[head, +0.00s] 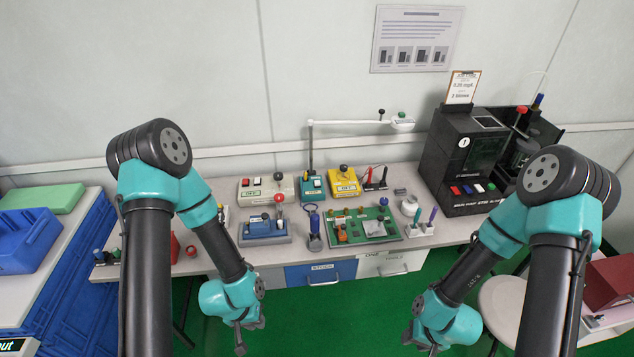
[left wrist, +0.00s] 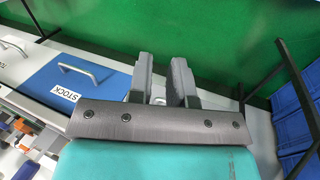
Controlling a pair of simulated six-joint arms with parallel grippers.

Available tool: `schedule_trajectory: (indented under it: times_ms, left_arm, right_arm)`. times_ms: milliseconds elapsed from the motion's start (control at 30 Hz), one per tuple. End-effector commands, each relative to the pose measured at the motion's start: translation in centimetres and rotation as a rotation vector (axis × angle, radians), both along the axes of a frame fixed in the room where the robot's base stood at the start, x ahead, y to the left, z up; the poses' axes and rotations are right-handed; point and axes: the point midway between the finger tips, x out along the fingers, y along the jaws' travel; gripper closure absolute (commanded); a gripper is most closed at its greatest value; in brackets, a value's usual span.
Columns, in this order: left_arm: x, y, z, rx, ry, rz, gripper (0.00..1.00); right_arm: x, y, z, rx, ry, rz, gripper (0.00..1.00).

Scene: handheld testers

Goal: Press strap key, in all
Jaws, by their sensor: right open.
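My right gripper (head: 420,343) hangs further right, open and empty.
A green board (head: 387,230) with small parts lies mid-bench beside a blue upright tool (head: 314,240). A tall black machine (head: 450,160) stands at the right. A white lamp arm (head: 350,122) reaches over the back. Blue crates (head: 28,240) stand at the left. Drawers (head: 322,275) front the bench.

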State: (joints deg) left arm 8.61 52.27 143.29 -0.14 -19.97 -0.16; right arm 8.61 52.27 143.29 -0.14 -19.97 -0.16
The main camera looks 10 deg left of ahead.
Motion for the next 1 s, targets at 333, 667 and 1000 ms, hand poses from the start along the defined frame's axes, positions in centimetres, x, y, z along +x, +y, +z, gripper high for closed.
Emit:
schedule_trajectory:
  times_ms: [333, 667, 1000]
  left_arm:
    - [0.00, 0.00, 0.00, 0.000, 0.000, 0.000, 1.00]
    - [0.00, 0.00, 0.00, 0.000, 0.000, 0.000, 1.00]
    - [0.00, 0.00, 0.00, 0.000, 0.000, 0.000, 1.00]
  right_arm:
    - [0.00, 0.00, 0.00, 0.000, 0.000, 0.000, 0.57]
    - [0.00, 0.00, 0.00, 0.000, 0.000, 0.000, 0.57]
    - [0.00, 0.00, 0.00, 0.000, 0.000, 0.000, 0.57]
